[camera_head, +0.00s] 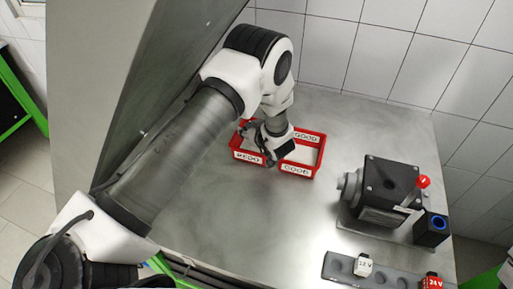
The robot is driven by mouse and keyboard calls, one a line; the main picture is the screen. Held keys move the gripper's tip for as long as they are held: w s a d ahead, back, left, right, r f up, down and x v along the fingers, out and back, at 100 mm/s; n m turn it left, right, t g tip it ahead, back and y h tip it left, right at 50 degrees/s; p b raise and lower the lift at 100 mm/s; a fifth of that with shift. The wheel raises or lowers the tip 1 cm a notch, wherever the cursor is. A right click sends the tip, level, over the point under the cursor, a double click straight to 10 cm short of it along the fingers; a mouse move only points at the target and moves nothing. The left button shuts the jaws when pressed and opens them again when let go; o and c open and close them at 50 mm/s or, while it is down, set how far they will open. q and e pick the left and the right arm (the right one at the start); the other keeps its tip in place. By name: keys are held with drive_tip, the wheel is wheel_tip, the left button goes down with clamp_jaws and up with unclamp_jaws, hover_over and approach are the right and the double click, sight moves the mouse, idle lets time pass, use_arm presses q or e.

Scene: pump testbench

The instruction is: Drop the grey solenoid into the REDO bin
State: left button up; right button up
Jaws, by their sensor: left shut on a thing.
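My left gripper (265,156) reaches down over the left, REDO-labelled part of the red bin (237,155). It is shut on a small greyish thing, which I take for the grey solenoid; the fingers and wrist hide most of it. I cannot tell how far above the bin floor it is. The right part of the bin, labelled GOOD, has a pale floor that shows partly beside the wrist. My right gripper is not in view.
A dark pump block (390,188) with a red-knobbed lever (423,182) and a black unit with a blue ring (433,229) stand to the right. A grey tray (339,266) in front holds a pale 12 V piece (363,265) and a red 24 V piece (432,282). The metal tabletop between is clear.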

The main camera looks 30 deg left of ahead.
use_arm(q)
drive_tip(key=shift+s+r, duration=0.1)
drive_tip(key=shift+r, duration=0.1)
drive_tip(key=o, duration=1.4)
drive_tip(key=shift+s+r, duration=0.15)
drive_tip(key=shift+s, duration=0.05)
drive_tip(key=shift+w, duration=0.1)
drive_tip(key=shift+d, duration=0.1)
drive_tip(key=v, duration=1.1)
drive_tip(key=shift+s+d, duration=0.25)
drive_tip(key=shift+d, duration=0.1)
